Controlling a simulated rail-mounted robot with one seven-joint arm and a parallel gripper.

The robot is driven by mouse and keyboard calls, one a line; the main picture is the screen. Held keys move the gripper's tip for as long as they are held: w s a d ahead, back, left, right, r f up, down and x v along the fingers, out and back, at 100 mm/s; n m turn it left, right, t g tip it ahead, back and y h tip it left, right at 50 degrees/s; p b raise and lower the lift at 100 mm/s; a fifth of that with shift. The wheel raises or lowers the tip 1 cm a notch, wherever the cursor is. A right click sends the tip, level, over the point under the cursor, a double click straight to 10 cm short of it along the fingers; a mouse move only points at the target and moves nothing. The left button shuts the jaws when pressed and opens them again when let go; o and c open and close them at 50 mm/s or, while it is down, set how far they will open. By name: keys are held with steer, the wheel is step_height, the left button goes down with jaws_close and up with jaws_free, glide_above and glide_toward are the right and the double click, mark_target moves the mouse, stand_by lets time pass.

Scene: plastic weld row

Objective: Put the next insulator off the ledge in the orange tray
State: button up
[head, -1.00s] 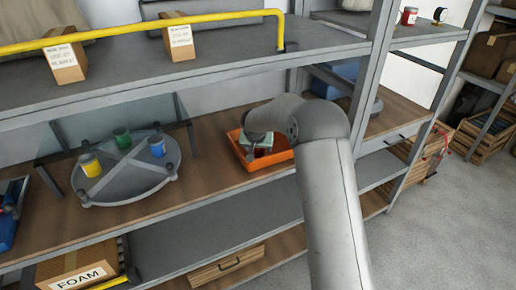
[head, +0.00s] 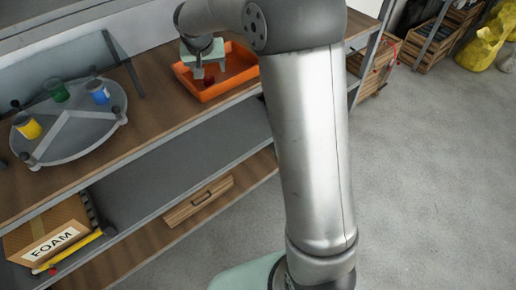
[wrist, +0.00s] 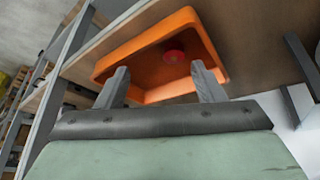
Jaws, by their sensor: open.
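The orange tray (head: 232,72) sits on the wooden shelf; in the wrist view (wrist: 205,35) it lies just beyond my fingers. A small red round piece (wrist: 174,57) is inside it, and it also shows in the head view (head: 209,81). My gripper (head: 210,71) is over the tray with its fingers apart. In the wrist view my gripper (wrist: 160,72) has nothing between its fingers, and the red piece is apart from them. I cannot clearly make out a ledge with insulators.
A grey round turntable (head: 88,142) with raised dividers stands left of the tray, carrying a yellow cup (head: 27,127), a green cup (head: 56,90) and a blue cup (head: 97,91). A glass panel (head: 60,68) stands behind it. A FOAM box (head: 45,230) is on the lower shelf.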

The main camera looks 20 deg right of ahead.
steer(key=s+d+f+n+g+y, duration=0.1)
steer(key=s+g, duration=0.1)
steer(key=s, duration=1.7)
steer(key=s+d+f+n+g, duration=0.1)
steer(key=s+d+f+g, duration=0.1)
steer(key=s, duration=1.7)
steer(key=shift+d+n+g+y, duration=0.2)
steer(key=shift+n+g+y, duration=0.1)
steer(key=shift+y, duration=0.1)
